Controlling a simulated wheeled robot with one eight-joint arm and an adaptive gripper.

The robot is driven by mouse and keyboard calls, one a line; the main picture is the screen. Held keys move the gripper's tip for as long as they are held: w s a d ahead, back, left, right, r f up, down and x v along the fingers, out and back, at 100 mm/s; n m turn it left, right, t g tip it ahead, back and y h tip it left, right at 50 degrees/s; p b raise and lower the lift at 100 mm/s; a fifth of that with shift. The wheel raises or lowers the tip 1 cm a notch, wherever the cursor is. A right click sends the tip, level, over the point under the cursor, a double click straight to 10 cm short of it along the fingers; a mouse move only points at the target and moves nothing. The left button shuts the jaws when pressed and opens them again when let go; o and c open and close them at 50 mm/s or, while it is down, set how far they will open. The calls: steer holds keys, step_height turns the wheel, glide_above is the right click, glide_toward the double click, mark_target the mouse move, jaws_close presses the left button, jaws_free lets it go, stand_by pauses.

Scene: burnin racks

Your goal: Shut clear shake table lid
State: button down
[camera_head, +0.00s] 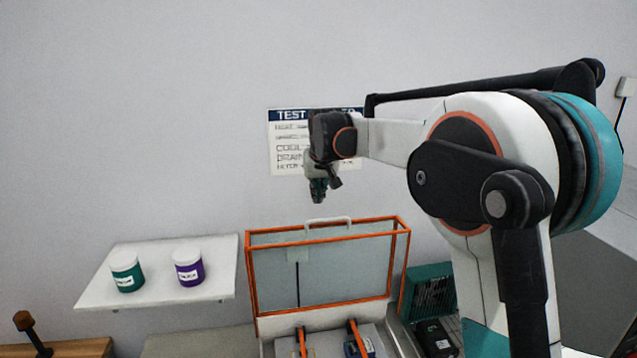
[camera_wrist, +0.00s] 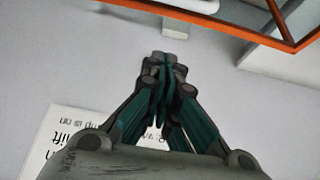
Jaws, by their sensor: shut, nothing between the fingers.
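The clear lid (camera_head: 345,268) of the shake table stands raised in the head view, with an orange frame and a pale handle (camera_head: 328,222) on its top edge. The shake table's base (camera_head: 332,342) shows below it, cut off by the picture's bottom edge. My gripper (camera_head: 318,198) is above the lid, apart from the handle, pointing down in front of the wall. In the wrist view my gripper (camera_wrist: 163,62) has its fingers together and empty. Part of the orange frame (camera_wrist: 285,25) and a white bar, probably the handle (camera_wrist: 176,20), show at the top of that view.
A white wall shelf (camera_head: 160,290) at the left holds a green jar (camera_head: 127,272) and a purple jar (camera_head: 188,267). A printed sign (camera_head: 288,150) hangs on the wall behind my gripper. A teal unit (camera_head: 430,290) stands right of the lid. The air above the shelf is clear.

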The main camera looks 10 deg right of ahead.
mark_target(319, 227)
steer(key=s+f, duration=0.1)
steer(key=s+f+p, duration=0.1)
steer(key=f, duration=0.1)
steer(key=shift+s, duration=0.1)
steer(key=shift+s+f, duration=0.1)
steer(key=shift+s, duration=0.1)
steer(key=shift+f, duration=0.15)
stand_by(0.3)
